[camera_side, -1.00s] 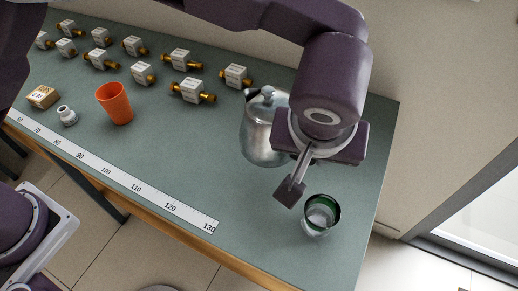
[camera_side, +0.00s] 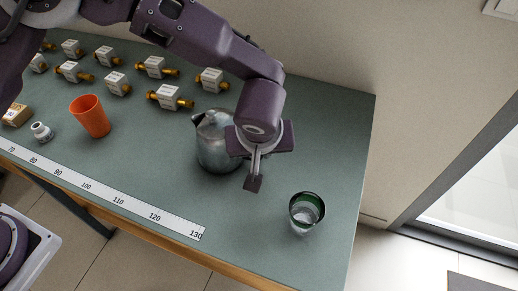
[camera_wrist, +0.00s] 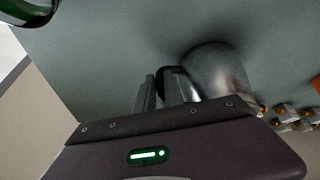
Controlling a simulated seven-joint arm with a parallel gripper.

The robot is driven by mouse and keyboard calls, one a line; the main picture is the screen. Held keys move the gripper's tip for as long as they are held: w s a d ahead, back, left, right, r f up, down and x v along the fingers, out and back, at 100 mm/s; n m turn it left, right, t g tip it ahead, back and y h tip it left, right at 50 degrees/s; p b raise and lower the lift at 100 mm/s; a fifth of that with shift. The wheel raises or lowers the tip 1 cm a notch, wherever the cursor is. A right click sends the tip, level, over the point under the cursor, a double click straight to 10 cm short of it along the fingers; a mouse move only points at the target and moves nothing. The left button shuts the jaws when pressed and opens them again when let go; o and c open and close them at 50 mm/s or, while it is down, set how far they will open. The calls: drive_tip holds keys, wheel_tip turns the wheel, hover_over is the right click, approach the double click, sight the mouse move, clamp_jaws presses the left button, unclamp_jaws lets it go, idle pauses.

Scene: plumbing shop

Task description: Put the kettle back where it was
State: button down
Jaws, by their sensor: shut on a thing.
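The silver kettle (camera_side: 214,152) stands upright toward the right part of the green bench in the side view, its spout pointing left. Its round body also shows in the wrist view (camera_wrist: 214,72). My gripper (camera_side: 252,180) is at the kettle's right side. In the wrist view my gripper's fingers (camera_wrist: 163,88) are closed around the dark handle (camera_wrist: 170,73). The far finger and most of the handle are hidden in the side view. I cannot tell for sure whether the kettle's base touches the bench.
A green-rimmed glass (camera_side: 306,210) stands to the right and nearer. An orange cup (camera_side: 90,117), a small white jar (camera_side: 41,131) and a box (camera_side: 17,115) are left. Several brass valves (camera_side: 170,97) line the back. A ruler strip (camera_side: 110,196) runs along the front edge.

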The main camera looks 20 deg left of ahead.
drive_tip(key=c, duration=1.4)
unclamp_jaws()
drive_tip(key=shift+f, duration=0.1)
drive_tip(key=shift+c, duration=0.2)
drive_tip(key=v, duration=1.2)
drive_tip(key=shift+s, duration=0.1)
